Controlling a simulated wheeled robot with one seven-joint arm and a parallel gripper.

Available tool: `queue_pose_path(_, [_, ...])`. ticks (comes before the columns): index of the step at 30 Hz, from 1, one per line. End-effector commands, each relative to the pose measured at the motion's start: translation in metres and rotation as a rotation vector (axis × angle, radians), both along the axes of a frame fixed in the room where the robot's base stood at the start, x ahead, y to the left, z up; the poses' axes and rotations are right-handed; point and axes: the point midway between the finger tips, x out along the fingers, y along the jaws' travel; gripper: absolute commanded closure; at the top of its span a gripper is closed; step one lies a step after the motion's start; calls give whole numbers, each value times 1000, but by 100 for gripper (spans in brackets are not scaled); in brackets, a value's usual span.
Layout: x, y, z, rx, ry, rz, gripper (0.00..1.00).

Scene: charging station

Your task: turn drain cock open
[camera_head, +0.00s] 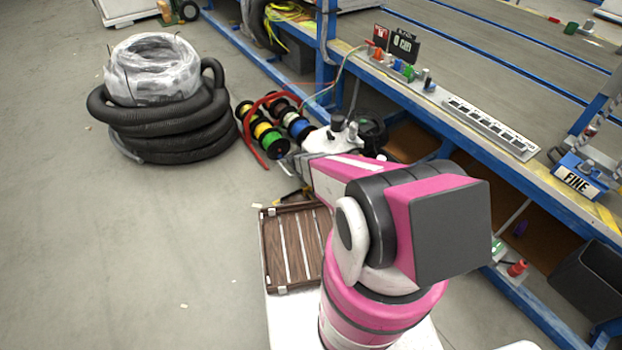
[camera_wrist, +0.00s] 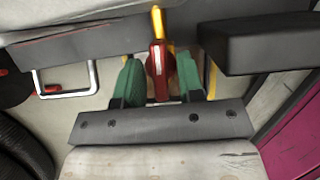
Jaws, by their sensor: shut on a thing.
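The drain cock (camera_wrist: 157,60) shows in the wrist view as a red part with a slim yellow-orange end pointing up in the picture. My gripper (camera_wrist: 158,78) has green finger pads on either side of the red part and is shut on it. The pads hide parts of its sides. The cock and the fingertips cannot be made out there.
A blue-framed workbench (camera_head: 480,160) runs along the right. Cable spools (camera_head: 268,137) stand by the white machine. A coil of black hose (camera_head: 165,130) lies at left. The floor at lower left is clear.

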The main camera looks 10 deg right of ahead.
Motion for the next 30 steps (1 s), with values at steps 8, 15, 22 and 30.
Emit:
queue_pose_path(8, [0, 0, 0, 0, 0, 0, 89])
queue_pose_path(15, [0, 0, 0, 0, 0, 0, 60])
queue_pose_path(22, [0, 0, 1, 0, 0, 0, 60])
queue_pose_path(30, [-4, 7, 20, 1, -1, 2, 60])
